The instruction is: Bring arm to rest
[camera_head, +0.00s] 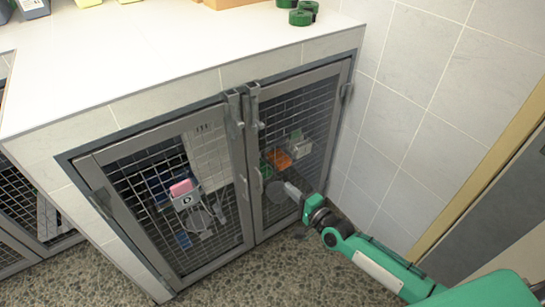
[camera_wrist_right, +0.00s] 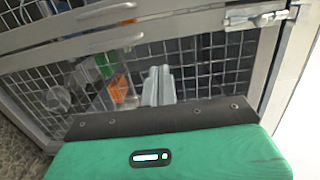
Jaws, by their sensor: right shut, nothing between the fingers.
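My right arm (camera_head: 375,262) is green and comes in from the lower right in the head view. Its right gripper (camera_head: 291,189) is shut and empty, in front of the lower part of the right kennel door (camera_head: 257,200). In the right wrist view the grey fingers (camera_wrist_right: 158,85) are together, with the door's mesh behind them. I cannot tell whether the fingertips touch the mesh. My left gripper is not in view.
Both kennel doors look shut, with latches (camera_head: 236,110) between them. Behind the mesh are a pink-topped item (camera_head: 181,188) and an orange item (camera_head: 279,159). Green rolls (camera_head: 300,17) stand on the white counter (camera_head: 150,50). A tiled wall (camera_head: 420,110) bounds the right.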

